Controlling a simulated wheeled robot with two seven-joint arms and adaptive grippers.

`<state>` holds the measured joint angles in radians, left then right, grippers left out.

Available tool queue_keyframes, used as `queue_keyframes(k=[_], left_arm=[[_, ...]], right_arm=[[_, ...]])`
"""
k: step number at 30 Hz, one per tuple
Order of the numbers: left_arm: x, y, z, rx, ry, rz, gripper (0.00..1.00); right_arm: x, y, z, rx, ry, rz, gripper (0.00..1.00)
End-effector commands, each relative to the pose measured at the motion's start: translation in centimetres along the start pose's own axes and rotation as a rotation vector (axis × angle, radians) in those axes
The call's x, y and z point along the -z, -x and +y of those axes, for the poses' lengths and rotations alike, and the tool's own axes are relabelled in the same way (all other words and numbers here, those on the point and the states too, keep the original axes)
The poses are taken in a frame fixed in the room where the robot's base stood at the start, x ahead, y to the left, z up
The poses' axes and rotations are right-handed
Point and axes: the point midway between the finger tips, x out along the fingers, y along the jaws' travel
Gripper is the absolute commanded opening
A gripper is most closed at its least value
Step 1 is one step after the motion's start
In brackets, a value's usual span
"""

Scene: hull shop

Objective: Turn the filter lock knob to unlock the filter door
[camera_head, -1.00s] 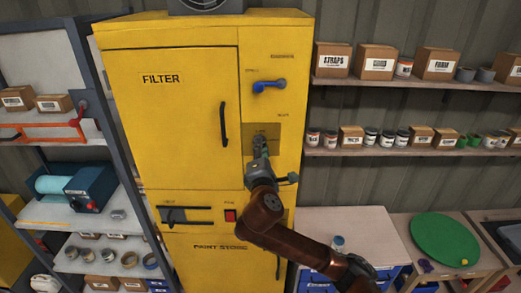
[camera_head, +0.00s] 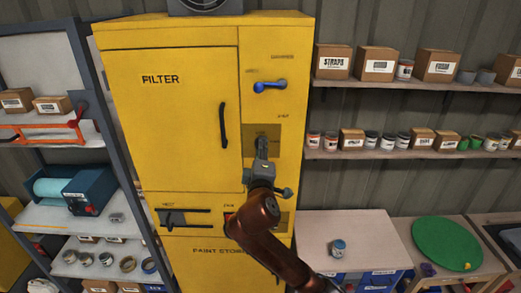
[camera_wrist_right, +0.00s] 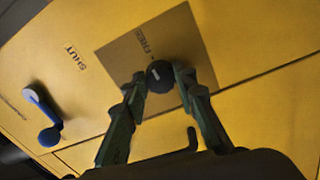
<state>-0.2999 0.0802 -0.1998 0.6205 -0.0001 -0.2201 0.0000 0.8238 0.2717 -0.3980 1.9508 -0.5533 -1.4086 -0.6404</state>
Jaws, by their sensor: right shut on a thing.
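The yellow cabinet has a closed filter door (camera_head: 175,130) with a black handle. To its right is a darker square plate (camera_head: 272,133). My right gripper (camera_head: 261,143) is at this plate, hiding the knob in the head view. In the right wrist view, the round black lock knob (camera_wrist_right: 160,77) is between the fingertips of my right gripper (camera_wrist_right: 162,78), which are shut on it. The plate (camera_wrist_right: 122,57) carries the word FREE near the knob; SHUT is printed on the yellow panel beside it. My left gripper is not in view.
A blue lever (camera_head: 270,86) is above the plate. A slider panel (camera_head: 172,218) sits below the door. Shelves (camera_head: 420,152) with boxes and cans are on the right, above a bench (camera_head: 360,240) with a small jar (camera_head: 338,247). A grey rack (camera_head: 85,215) stands left.

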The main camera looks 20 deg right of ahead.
Motion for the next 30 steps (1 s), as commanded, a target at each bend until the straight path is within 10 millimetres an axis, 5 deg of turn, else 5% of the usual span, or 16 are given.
queue_keyframes(k=[13,14,15,21,30], left_arm=[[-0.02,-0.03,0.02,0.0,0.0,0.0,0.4],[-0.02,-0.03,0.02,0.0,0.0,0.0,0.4],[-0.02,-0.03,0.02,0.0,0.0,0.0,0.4],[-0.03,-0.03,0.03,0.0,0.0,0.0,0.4],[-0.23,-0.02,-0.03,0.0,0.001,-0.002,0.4]], right_arm=[[0.0,-0.01,-0.14,0.003,-0.011,0.0,0.02],[0.0,-0.01,-0.14,0.003,-0.011,-0.001,0.27],[0.0,-0.01,-0.14,0.003,-0.011,-0.001,0.3],[0.0,0.0,-0.08,0.002,-0.01,0.0,0.44],[0.02,0.17,-0.04,0.001,-0.01,0.0,0.44]])
